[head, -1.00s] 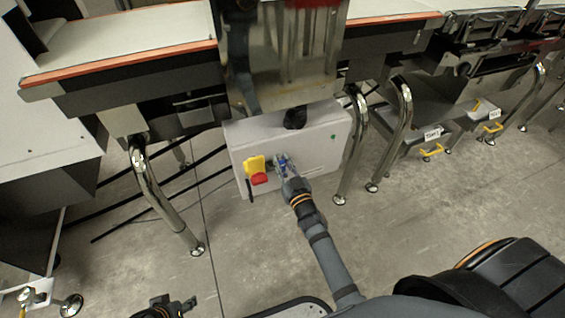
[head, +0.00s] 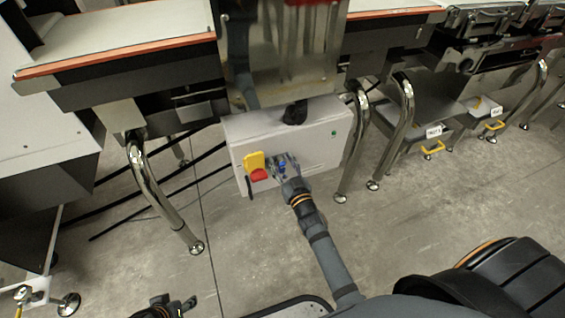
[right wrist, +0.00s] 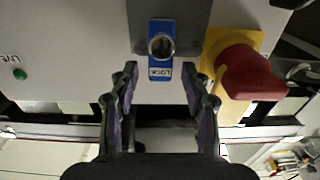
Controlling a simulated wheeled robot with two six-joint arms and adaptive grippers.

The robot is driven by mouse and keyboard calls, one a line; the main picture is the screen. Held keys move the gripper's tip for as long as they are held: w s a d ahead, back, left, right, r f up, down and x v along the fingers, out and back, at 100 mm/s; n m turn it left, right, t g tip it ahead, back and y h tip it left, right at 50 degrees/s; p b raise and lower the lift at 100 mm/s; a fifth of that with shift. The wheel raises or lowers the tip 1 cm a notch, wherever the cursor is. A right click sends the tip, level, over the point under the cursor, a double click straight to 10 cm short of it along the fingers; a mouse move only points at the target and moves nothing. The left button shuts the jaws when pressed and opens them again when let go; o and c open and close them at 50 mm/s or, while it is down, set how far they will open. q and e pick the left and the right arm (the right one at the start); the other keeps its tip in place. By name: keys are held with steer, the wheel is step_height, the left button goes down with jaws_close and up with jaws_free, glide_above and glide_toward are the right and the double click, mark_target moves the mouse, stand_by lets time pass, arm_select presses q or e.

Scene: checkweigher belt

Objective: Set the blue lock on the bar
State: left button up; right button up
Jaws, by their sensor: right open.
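The blue lock (right wrist: 160,71), with a label reading LOCK and a round metal part in its middle, sits against a dark grey plate (right wrist: 194,38) on the front of a light grey box. I cannot tell which part is the bar, or how the lock sits on it. My right gripper (right wrist: 160,92) is open, its fingers to either side of the lock's lower end in the right wrist view, with gaps. In the head view, the lock (head: 282,165) shows small between the fingers. My left gripper (head: 172,306) is low at the left, apart from the box; its jaws are unclear.
A red rotary handle (right wrist: 247,72) on a yellow plate (right wrist: 216,42) is close beside the right gripper's fingers. The grey box (head: 320,150) also carries a green lamp (head: 333,134). Chrome legs (head: 150,185) stand on both sides under the conveyor (head: 120,40). The floor in front is clear.

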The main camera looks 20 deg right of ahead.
steer(key=s, duration=1.2)
steer(key=shift+d+f, duration=0.15)
steer(key=shift+d, duration=0.05)
